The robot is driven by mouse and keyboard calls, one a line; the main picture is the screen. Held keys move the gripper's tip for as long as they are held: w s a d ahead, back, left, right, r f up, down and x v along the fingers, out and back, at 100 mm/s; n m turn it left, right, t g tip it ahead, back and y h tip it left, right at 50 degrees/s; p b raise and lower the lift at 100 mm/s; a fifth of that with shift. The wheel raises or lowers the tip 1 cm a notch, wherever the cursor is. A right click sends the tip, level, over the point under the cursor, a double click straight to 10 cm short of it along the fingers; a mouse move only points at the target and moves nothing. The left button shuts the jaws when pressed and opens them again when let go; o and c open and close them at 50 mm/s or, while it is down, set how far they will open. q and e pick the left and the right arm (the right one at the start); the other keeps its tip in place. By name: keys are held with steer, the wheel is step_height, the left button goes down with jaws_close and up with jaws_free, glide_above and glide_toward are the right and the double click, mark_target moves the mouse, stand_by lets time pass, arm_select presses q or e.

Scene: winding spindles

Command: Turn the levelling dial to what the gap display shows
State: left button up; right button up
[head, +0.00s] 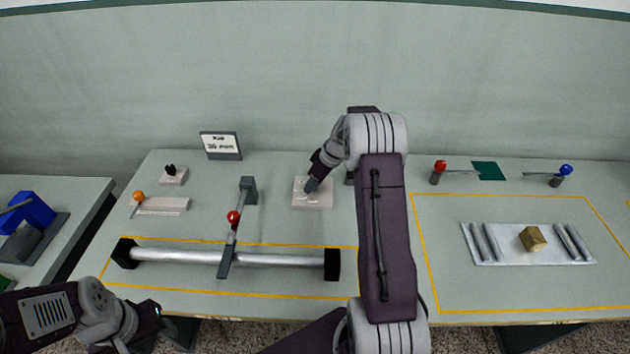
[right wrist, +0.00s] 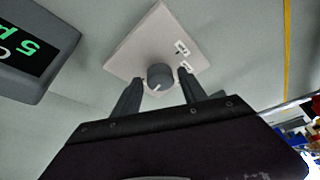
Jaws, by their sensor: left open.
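The levelling dial (right wrist: 160,76) is a round dark grey knob with a pale pointer line. It sits on a pale square plate (head: 313,200) with small white labels. My right gripper (head: 311,186) is over this plate; in the right wrist view its two fingers (right wrist: 160,82) stand apart, one on each side of the knob, with slight gaps showing. The gap display (right wrist: 35,40) is a dark box with green characters, among them a 5; the frame cuts off the rest. In the head view my right arm mostly hides it. My left gripper (head: 150,320) is open and empty at the lower left.
A roller (head: 185,256) with black ends lies in a yellow-lined area, under a lever with a red ball (head: 233,217). A small sign (head: 220,146) stands behind. On the right, a pale tray (head: 510,258) holds rods and a brass block (head: 532,239).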

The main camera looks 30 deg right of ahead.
jaws_close()
steer(key=shift+m, duration=0.4)
steer(key=shift+a+m+h, duration=0.1)
steer(key=shift+m+h, duration=0.5)
steer(key=shift+m, duration=0.6)
steer(key=shift+r, duration=0.1)
steer(key=shift+o, duration=1.9)
jaws_free()
steer(key=v, duration=0.9)
